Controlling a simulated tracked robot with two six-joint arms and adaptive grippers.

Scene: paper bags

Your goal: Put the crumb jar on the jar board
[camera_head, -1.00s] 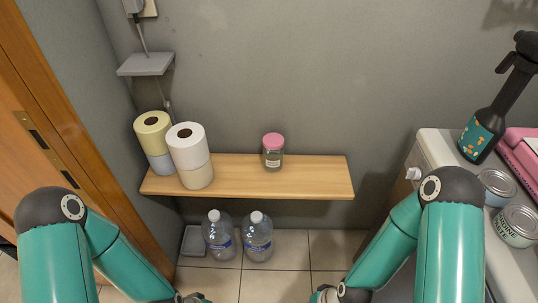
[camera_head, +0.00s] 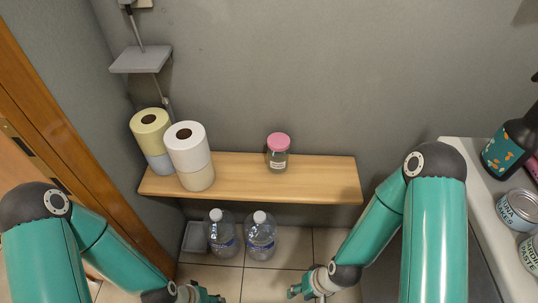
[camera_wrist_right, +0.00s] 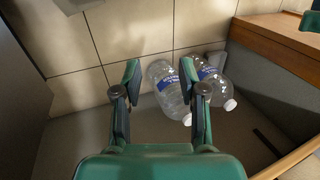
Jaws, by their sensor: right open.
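A glass jar with a pink lid and a pale label (camera_head: 277,152), which looks like the crumb jar, stands upright on a wooden wall board (camera_head: 315,180), right of its middle. No label tells whether this board is the jar board. My right gripper (camera_head: 304,287) is low in front of the board, below and apart from the jar. In the right wrist view the right gripper (camera_wrist_right: 160,75) is open, with nothing held between its fingers. My left gripper (camera_head: 200,293) shows only in part at the bottom edge; its fingers are not clear.
Stacked rolls, yellow (camera_head: 150,130) and white (camera_head: 188,148), stand at the board's left end. Two water bottles (camera_head: 260,238) stand on the floor below. A small grey shelf (camera_head: 141,60) is at upper left. Cans (camera_head: 518,208) and a dark bottle (camera_head: 508,148) stand on the right counter.

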